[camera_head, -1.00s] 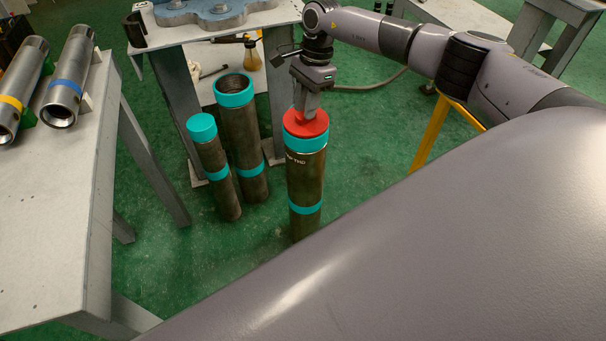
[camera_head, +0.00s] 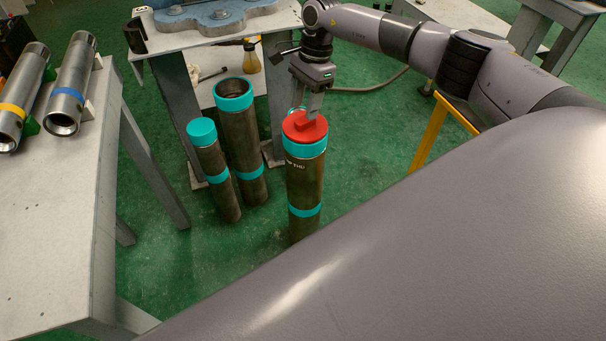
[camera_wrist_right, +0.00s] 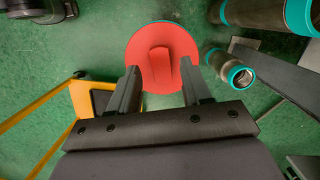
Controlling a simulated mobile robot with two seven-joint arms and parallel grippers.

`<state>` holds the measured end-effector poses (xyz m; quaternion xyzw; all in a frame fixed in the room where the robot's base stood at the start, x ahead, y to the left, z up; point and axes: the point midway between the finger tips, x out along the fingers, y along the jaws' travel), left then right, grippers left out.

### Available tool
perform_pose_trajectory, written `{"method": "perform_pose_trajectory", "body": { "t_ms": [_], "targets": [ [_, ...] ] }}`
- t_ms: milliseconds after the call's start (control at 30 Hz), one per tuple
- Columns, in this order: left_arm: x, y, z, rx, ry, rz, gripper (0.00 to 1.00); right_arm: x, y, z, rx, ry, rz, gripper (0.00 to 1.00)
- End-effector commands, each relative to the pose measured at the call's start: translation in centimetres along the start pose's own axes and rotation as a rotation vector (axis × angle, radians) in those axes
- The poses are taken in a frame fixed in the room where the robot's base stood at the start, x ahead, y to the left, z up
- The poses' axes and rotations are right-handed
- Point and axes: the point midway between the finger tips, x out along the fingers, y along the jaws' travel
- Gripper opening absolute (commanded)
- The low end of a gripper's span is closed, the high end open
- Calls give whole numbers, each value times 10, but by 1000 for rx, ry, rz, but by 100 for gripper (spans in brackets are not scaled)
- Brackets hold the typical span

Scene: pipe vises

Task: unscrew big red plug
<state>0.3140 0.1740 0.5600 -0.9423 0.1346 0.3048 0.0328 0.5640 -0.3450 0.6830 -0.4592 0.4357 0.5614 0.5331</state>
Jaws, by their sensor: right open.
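The big red plug (camera_head: 305,126) sits in the top of an upright dark pipe (camera_head: 304,185) with teal bands. It has a raised grip bar across its top, and the plug also shows in the right wrist view (camera_wrist_right: 160,50). My right gripper (camera_head: 313,108) is just above the far side of the plug, pointing down. In the right wrist view its two fingers (camera_wrist_right: 157,92) are apart and empty, with the grip bar beyond and between them. I cannot tell whether the fingertips touch the plug. My left gripper is not in view.
Two more teal-banded pipes stand left of the plugged pipe: a taller open one (camera_head: 238,130) and a shorter teal-capped one (camera_head: 214,170). A grey table (camera_head: 60,220) with steel pipes is at the left. A yellow stand (camera_head: 430,133) is at the right.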

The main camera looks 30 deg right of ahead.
Motion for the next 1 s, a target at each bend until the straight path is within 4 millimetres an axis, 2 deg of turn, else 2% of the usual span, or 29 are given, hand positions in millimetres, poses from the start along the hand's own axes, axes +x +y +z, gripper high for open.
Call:
{"method": "perform_pose_trajectory", "body": {
  "t_ms": [233, 667, 1000],
  "targets": [
    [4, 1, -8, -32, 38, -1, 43, -1, 0, 0, 10, 1, -1, 48],
    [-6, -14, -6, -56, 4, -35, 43, -3, 1, 0, 281, 1, -55, 48],
    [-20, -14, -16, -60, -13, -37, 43, -3, 1, 0, 496, 1, -99, 48]
  ]
}}
